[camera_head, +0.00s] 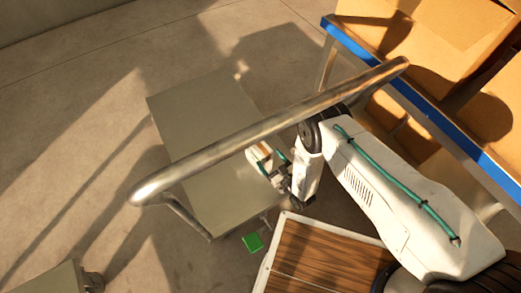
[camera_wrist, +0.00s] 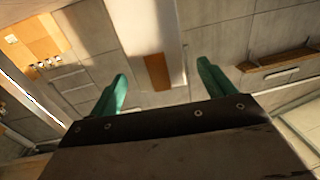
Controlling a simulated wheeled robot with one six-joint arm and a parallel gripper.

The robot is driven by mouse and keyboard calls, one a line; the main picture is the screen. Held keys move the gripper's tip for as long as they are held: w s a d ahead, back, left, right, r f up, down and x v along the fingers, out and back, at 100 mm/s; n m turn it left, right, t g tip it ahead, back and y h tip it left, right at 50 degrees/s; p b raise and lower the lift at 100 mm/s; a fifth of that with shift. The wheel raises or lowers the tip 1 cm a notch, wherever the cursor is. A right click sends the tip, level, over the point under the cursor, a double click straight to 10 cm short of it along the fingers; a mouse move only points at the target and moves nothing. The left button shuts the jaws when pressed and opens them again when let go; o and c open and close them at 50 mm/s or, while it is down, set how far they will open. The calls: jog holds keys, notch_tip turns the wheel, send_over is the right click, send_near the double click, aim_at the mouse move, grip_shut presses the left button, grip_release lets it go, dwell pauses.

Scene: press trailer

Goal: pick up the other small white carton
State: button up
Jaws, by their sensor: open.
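A small white carton (camera_head: 254,154) with an orange-brown patch shows in the head view at the tips of my gripper (camera_head: 269,164), over the grey trolley platform (camera_head: 185,120). My gripper has teal fingers and is open. In the wrist view, a long white shape with a brown patch (camera_wrist: 157,72), which looks like the carton, lies between the spread fingers (camera_wrist: 162,72). A gap shows on each side of it there. I cannot tell how far the fingers reach along it. No second small white carton can be made out.
A thick metal handle bar (camera_head: 270,122) crosses above the platform, close to my arm. Cardboard boxes (camera_head: 440,45) stand on a blue-edged rack (camera_head: 430,108) at the right. A green square (camera_head: 252,242) lies near a wooden-topped surface (camera_head: 320,260). Floor at the left is largely clear.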

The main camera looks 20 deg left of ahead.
aim_at(262, 147)
jog(key=x, duration=0.4)
jog(key=r+x, duration=0.1)
jog(key=x, duration=0.1)
jog(key=shift+w+a, duration=0.1)
jog(key=shift+w, duration=0.05)
jog(key=shift+r, duration=0.1)
grip_shut()
jog(key=shift+r, duration=0.1)
